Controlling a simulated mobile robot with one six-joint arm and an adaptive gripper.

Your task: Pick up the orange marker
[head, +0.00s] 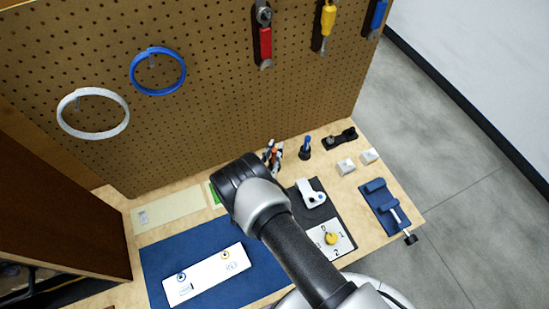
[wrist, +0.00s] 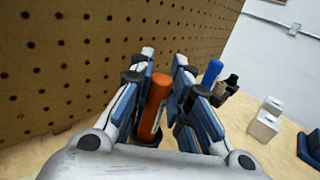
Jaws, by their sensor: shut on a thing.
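The orange marker (wrist: 154,106) stands nearly upright, slightly tilted, between the two fingers of my gripper (wrist: 160,95) in the wrist view. The gripper is shut on it. In the head view my gripper (head: 272,155) is small and mostly hidden behind my wrist, near the foot of the pegboard. A bit of orange shows there. I cannot tell whether the marker's lower end touches anything.
A blue-topped item (head: 306,147) stands just right of the gripper. White blocks (head: 346,166) and a blue fixture (head: 383,208) lie further right. The pegboard (head: 200,110) rises close behind. A blue mat (head: 200,255) with a white panel (head: 207,275) lies front left.

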